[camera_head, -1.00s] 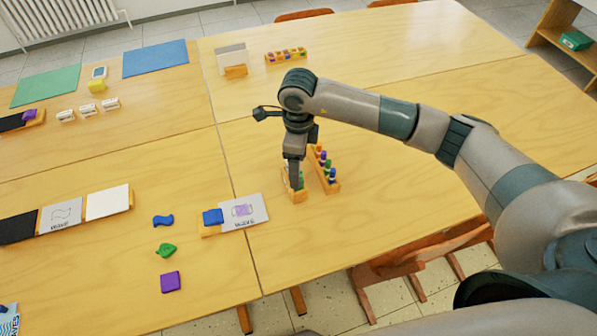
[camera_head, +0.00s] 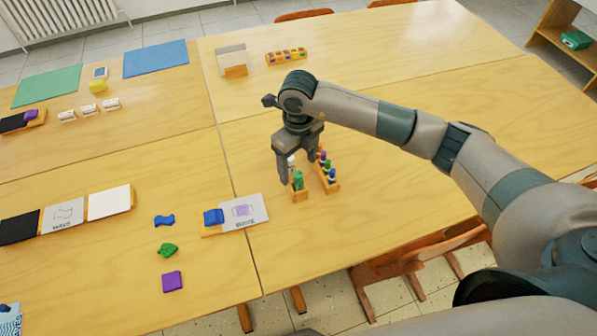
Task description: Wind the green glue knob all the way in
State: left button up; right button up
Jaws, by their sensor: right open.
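The green glue knob (camera_head: 298,181) stands upright in a small wooden holder (camera_head: 300,196) near the middle of the table. A white piece (camera_head: 291,160) shows just behind it in the same holder. My right gripper (camera_head: 297,172) points down over this holder. Its two fingers are spread, one to the left of the green knob and one to the right and behind it. The gripper is open, and whether a finger touches the knob cannot be told. My left gripper is not in view.
A second wooden rack (camera_head: 331,184) with several coloured knobs stands close on the right. A card (camera_head: 245,211) with a blue piece (camera_head: 213,217) lies to the left. Loose blue, green and purple shapes (camera_head: 172,281) lie farther left. The table right of the racks is clear.

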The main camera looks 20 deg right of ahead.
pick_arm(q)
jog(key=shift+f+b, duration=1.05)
pick_arm(e)
jog(key=shift+f, duration=1.15)
jog(key=c, duration=1.5)
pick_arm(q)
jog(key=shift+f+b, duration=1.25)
pick_arm(e)
jog(key=shift+n, duration=1.3)
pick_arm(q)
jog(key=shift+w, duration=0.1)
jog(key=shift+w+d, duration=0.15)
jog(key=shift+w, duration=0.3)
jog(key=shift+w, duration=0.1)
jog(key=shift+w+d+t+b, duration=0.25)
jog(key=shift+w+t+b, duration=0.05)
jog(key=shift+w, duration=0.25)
pick_arm(e)
jog(key=shift+n, duration=0.4)
